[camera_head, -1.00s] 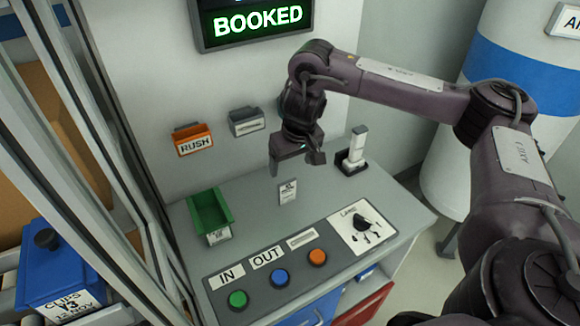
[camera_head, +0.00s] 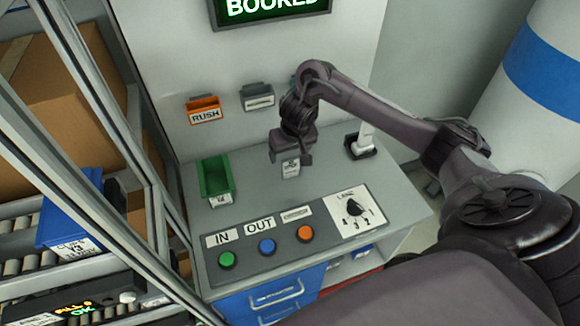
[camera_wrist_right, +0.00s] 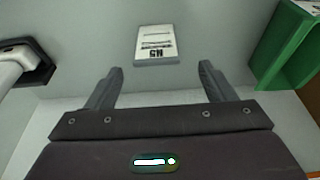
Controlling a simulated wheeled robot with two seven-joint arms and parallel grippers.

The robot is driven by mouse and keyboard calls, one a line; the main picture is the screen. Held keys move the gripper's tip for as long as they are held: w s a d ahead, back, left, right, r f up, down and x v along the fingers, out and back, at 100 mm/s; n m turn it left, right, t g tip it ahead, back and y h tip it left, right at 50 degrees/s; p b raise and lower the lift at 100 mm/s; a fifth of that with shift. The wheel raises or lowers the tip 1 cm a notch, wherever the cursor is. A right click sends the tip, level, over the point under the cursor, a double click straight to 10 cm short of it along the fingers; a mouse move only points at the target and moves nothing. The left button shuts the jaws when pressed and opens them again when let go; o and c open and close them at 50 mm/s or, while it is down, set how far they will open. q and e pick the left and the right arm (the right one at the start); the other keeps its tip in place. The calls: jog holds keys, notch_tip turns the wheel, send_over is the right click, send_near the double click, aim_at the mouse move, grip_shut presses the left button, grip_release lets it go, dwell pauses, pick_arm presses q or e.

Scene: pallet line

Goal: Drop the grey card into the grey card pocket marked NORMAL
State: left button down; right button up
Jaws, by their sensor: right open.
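The grey card (camera_head: 291,170) is a small pale card with printed markings on the grey desktop. My right gripper (camera_head: 290,158) is open just above and around the card's top edge in the head view. In the right wrist view the card (camera_wrist_right: 156,44) lies beyond the tips of my open right gripper (camera_wrist_right: 160,80), roughly centred between the two fingers, with nothing held. The grey card pocket (camera_head: 258,97) is on the wall above the desk; its label is too small to read surely. My left gripper is not in view.
An orange pocket marked RUSH (camera_head: 205,110) is left of the grey one. A green bin (camera_head: 216,180) stands left of the card; it also shows in the wrist view (camera_wrist_right: 290,45). A white upright device (camera_head: 364,142) is at right. A button panel (camera_head: 285,233) is in front.

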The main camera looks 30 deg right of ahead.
aim_at(290, 158)
jog(key=shift+s+x, duration=0.15)
jog(key=shift+x, duration=1.3)
jog(key=shift+s+x, duration=0.1)
jog(key=shift+x, duration=1.35)
jog(key=shift+d, duration=0.1)
jog(key=c, duration=1.1)
jog(key=shift+r, duration=0.1)
